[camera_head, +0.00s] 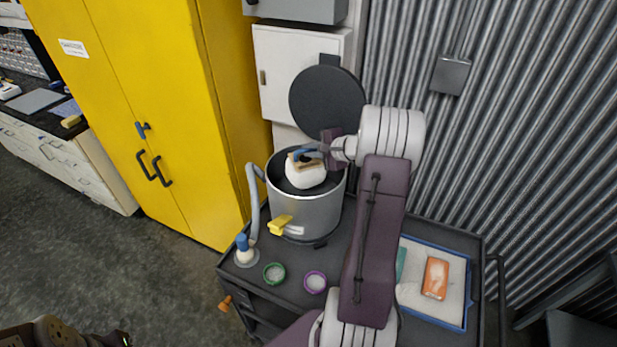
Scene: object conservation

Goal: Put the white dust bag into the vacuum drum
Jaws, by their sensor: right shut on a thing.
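The vacuum drum (305,214) is a grey metal cylinder on a dark cart, with its round black lid (327,100) raised behind it. The white dust bag (306,174), with a tan collar, is at the drum's open mouth; I cannot tell how deep it sits. My right gripper (303,155) is shut on the bag's top edge, its arm reaching over the cart from the front. My left gripper is out of view; only a dark part of my left arm shows at the lower left.
A grey hose (253,200) runs down the drum's left side. A green ring (274,273) and a purple ring (315,282) lie in front. A blue-rimmed tray (433,318) with an orange packet (435,278) is at right. A yellow cabinet (150,110) stands at left.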

